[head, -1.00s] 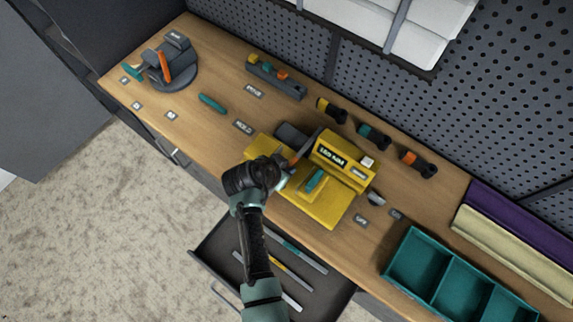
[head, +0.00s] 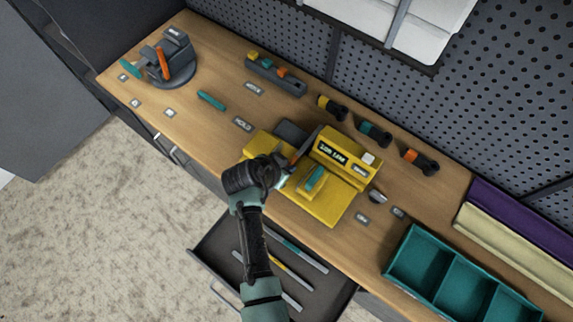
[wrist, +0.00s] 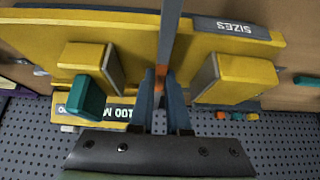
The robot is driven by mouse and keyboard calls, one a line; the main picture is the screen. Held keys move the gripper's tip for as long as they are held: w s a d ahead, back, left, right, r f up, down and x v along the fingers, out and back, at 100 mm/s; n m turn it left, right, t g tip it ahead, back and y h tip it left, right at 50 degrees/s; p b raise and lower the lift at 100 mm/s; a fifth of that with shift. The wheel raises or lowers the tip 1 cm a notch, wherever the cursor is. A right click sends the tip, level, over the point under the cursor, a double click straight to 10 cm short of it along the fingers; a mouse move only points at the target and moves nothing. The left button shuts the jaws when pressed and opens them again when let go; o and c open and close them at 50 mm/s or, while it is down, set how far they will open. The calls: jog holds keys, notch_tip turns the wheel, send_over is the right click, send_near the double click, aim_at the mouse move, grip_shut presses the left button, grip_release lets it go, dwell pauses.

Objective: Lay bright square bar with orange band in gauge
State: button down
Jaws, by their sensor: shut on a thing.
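My gripper (wrist: 161,92) is shut on the bright bar (wrist: 168,40), with its orange band (wrist: 158,90) between the fingertips. In the wrist view the bar stands between the two jaw blocks of the yellow gauge (wrist: 130,30), over its body, with gaps visible on both sides. I cannot tell whether it touches the gauge bed. In the head view the gauge (head: 325,208) sits on the bench, and my gripper (head: 288,172) is at its left part; my wrist hides part of it. The gauge has a teal handle (head: 315,179) and a dark display (head: 332,152).
An open drawer (head: 222,240) below holds several bars. A teal divided tray (head: 400,258) stands to the right. A grey rack (head: 290,86) and banded dark tools (head: 374,134) stand behind, before the pegboard. A vise-like fixture (head: 172,68) is at far left; bench between is mostly clear.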

jog(key=shift+s+f+b, duration=0.45)
jog(key=shift+f, duration=0.25)
jog(key=c, duration=0.8)
grip_release()
jog(key=shift+w+f, duration=0.1)
jog(key=shift+d, duration=0.2)
jog(key=shift+v, duration=0.75)
jog(key=w+b+v, duration=0.1)
jog(key=v, duration=1.1)
jog(key=shift+a+r, duration=0.3)
jog(key=shift+r, duration=0.25)
